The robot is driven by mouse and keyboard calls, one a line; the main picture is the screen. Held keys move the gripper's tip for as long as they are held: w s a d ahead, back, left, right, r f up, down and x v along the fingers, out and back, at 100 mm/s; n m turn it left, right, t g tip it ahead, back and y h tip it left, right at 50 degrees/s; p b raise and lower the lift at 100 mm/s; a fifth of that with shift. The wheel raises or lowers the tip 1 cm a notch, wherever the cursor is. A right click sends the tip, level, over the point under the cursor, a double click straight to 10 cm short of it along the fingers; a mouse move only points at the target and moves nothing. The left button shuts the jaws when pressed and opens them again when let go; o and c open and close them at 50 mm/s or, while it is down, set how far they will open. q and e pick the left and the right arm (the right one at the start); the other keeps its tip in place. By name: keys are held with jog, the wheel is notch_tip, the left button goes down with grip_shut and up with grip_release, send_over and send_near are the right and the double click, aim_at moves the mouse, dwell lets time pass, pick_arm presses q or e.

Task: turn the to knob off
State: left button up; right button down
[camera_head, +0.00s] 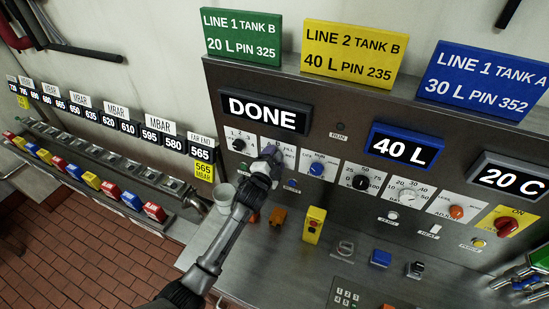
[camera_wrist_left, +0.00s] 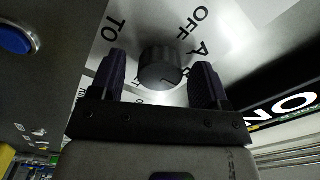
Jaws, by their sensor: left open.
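The TO knob (camera_wrist_left: 162,68) is a dark round knob on a light plate lettered TO, OFF and A in the left wrist view. My left gripper (camera_wrist_left: 158,78) is open, with one dark finger on each side of the knob. I cannot tell whether the fingers touch it. In the head view my left gripper (camera_head: 270,156) is at the panel below the DONE display and covers the knob. Part of the knob's white plate (camera_head: 290,150) shows beside it. My right gripper is not in view.
A dark numbered knob (camera_head: 239,144) is close on the left and a blue knob (camera_head: 317,168) close on the right. A white cup (camera_head: 224,194), orange parts (camera_head: 278,216) and a yellow box (camera_head: 314,225) stand on the metal ledge below the panel.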

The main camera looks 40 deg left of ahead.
pick_arm(q)
jog(key=shift+w, duration=0.25)
jog(key=c, duration=0.9)
